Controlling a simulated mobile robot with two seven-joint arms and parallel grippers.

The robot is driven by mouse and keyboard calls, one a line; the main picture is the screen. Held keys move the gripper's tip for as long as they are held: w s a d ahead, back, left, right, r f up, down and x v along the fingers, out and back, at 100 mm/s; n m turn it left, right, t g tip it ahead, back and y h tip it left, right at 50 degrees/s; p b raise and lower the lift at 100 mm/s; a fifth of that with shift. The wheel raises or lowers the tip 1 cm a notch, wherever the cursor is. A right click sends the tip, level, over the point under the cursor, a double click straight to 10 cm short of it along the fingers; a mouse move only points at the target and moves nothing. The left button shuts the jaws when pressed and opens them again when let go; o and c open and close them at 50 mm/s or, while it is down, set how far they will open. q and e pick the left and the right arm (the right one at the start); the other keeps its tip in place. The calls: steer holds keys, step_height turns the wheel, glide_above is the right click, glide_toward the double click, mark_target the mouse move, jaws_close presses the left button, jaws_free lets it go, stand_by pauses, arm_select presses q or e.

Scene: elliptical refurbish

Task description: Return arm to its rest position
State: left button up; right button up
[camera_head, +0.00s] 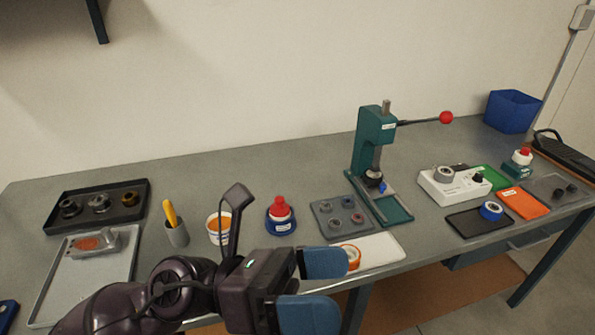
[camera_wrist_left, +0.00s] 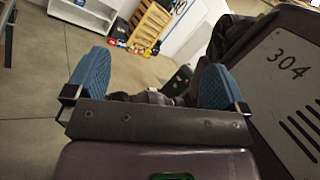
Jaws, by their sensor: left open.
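My left gripper (camera_head: 318,287) comes in from the lower left in the head view, in front of the workbench's front edge. Its two blue fingertips are apart, and nothing shows between them. In the left wrist view my left gripper (camera_wrist_left: 150,85) also has its blue pads wide apart, with the floor and part of my own body beyond them. My right gripper is in neither view. The front of the bench is partly hidden behind my left arm.
The grey workbench (camera_head: 290,170) holds a green press (camera_head: 372,150), a grey tray (camera_head: 85,285), a black tray (camera_head: 140,188), a red-capped bottle (camera_head: 281,217) and an orange-filled cup (camera_head: 213,238). A white mat (camera_head: 382,248) with an orange ring lies near the gripper. Shelving (camera_wrist_left: 150,25) stands far off.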

arm_select(q)
steer(key=w+a+r+n+t+y, duration=0.1)
steer(key=w+a+n+t, duration=0.3)
steer(key=n+t, duration=0.6)
steer(key=w+a+r+n+t+y, duration=0.15)
steer(key=w+a+n+t, duration=0.3)
steer(key=n+t, duration=0.5)
steer(key=w+a+f+n+t+y, duration=0.2)
steer(key=a+f+n+y, duration=0.2)
steer(key=a+n+y, duration=0.35)
steer(key=w+a+f+n+t+y, duration=0.1)
steer(key=w+a+f+n+y, duration=0.3)
steer(key=n+y, duration=0.55)
steer(key=s+a+f+n+g+y, duration=0.2)
steer(key=s+a+f+n+g, duration=0.25)
steer(key=f, duration=0.25)
steer(key=s+a+f+n+g+y, duration=0.1)
steer(key=s+a+f+n+g, duration=0.3)
steer(key=f, duration=0.4)
steer(key=s+a+f+n+g, duration=0.2)
steer(key=s+f+n+g, duration=0.3)
steer(key=s+f+g, duration=0.5)
steer(key=w+f+m+t+h, duration=0.1)
steer(key=w+f+t, duration=0.4)
steer(key=f+t, duration=0.3)
steer(key=shift+f+t+h, duration=0.25)
steer(key=shift+t+h, duration=0.1)
steer(key=shift+t, duration=0.85)
